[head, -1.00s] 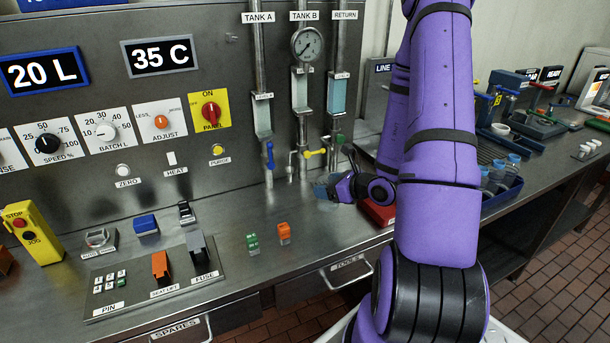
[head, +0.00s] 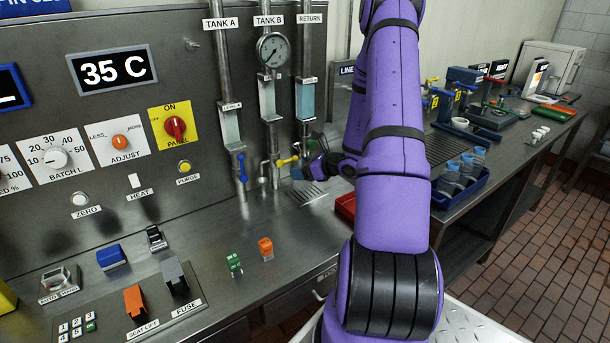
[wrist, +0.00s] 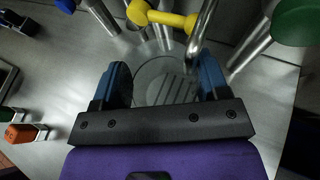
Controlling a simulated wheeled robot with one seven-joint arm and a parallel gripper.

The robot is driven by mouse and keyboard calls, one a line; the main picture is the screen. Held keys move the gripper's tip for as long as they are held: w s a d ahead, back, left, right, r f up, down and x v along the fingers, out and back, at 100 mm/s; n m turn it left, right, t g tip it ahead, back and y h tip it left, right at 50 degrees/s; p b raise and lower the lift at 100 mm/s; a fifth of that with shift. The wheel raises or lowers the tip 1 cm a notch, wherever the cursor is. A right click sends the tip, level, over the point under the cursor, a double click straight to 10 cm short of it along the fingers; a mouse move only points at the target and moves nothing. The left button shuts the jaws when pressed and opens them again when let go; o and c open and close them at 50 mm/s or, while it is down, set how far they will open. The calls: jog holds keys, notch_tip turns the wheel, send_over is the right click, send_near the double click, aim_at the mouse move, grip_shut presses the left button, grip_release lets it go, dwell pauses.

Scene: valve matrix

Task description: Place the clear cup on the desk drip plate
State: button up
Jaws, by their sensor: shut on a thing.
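My gripper (wrist: 165,90) has two blue fingers and is shut on the clear cup (wrist: 158,68), whose faint round outline shows between them in the wrist view. The slotted drip plate (wrist: 180,95) shows through and around the cup, under the gripper. In the head view my gripper (head: 308,172) is in front of the pipe outlets by the panel, over the back of the desk. The drip plate (head: 313,194) shows there partly, below the gripper. The cup is hard to make out in the head view, and its height over the plate cannot be told.
A yellow valve handle (wrist: 160,17) and a metal spout (wrist: 203,32) are just beyond the fingers. A blue valve handle (head: 242,168) is to the left. A red tray (head: 346,207) stands right of the plate.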

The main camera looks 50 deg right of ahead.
jog(key=shift+w+d+f, duration=0.1)
jog(key=shift+w+d, duration=0.15)
jog(key=shift+d, duration=0.4)
jog(key=shift+w+d, duration=0.25)
jog(key=shift+d, duration=0.4)
jog(key=shift+a+f, duration=0.1)
jog(key=shift+f, duration=1.65)
jog(key=o, duration=1)
jog(key=shift+f, duration=0.15)
